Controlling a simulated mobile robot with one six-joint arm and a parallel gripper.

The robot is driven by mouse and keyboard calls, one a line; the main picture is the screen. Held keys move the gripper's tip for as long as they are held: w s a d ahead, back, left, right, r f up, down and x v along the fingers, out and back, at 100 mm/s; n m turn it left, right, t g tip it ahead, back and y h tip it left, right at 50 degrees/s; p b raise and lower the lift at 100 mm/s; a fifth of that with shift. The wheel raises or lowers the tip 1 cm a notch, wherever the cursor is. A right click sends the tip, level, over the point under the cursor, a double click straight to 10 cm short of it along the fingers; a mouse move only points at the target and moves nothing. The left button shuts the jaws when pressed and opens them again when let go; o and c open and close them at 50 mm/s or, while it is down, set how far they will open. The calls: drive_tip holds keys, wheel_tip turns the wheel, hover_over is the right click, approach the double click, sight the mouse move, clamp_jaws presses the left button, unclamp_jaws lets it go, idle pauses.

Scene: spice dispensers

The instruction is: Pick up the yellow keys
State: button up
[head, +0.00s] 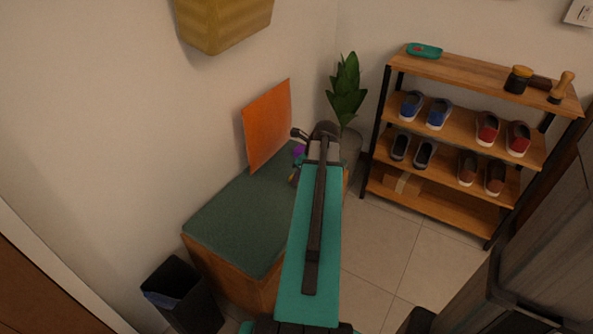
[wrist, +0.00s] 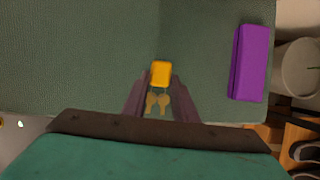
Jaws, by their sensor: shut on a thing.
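The yellow keys (wrist: 161,73) show in the wrist view as a yellow-orange fob with two brass-coloured keys below it. They are between the two dark fingers of my gripper (wrist: 160,86), which is shut on them. Behind them is the green cushioned top of the bench (wrist: 70,60). Whether the keys touch the cushion or are raised above it I cannot tell. In the head view my arm reaches over the bench (head: 235,225) and hides most of the gripper area; I cannot make out the keys there.
A purple box-like object (wrist: 249,63) lies on the cushion right of the keys. An orange panel (head: 268,125) leans on the wall behind the bench. A potted plant (head: 346,92) and a shoe rack (head: 470,130) stand to the right, a dark bin (head: 183,295) at front left.

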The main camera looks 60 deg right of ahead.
drive_tip(key=s+a+p, duration=0.1)
drive_tip(key=s+a, duration=0.1)
drive_tip(key=s+a+p, duration=0.1)
drive_tip(key=s+a, duration=0.1)
drive_tip(key=s+a+r+p, duration=0.1)
drive_tip(key=s, duration=0.1)
drive_tip(key=shift+s+a+r, duration=0.1)
drive_tip(key=shift+s+a, duration=0.25)
drive_tip(key=shift+a, duration=0.05)
drive_tip(key=shift+w+d+p, duration=0.1)
drive_tip(key=shift+d+p, duration=0.1)
drive_tip(key=shift+p, duration=0.85)
drive_tip(key=p, duration=0.7)
drive_tip(key=shift+s+a+r, duration=0.1)
drive_tip(key=shift+s+r, duration=0.05)
drive_tip(key=shift+s, duration=0.1)
drive_tip(key=s+a+p, duration=0.1)
drive_tip(key=p, duration=0.5)
drive_tip(key=shift+p, duration=0.3)
drive_tip(key=shift+s+a+f+p, duration=0.25)
drive_tip(key=shift+a+p, duration=0.05)
drive_tip(key=shift+p, duration=0.7)
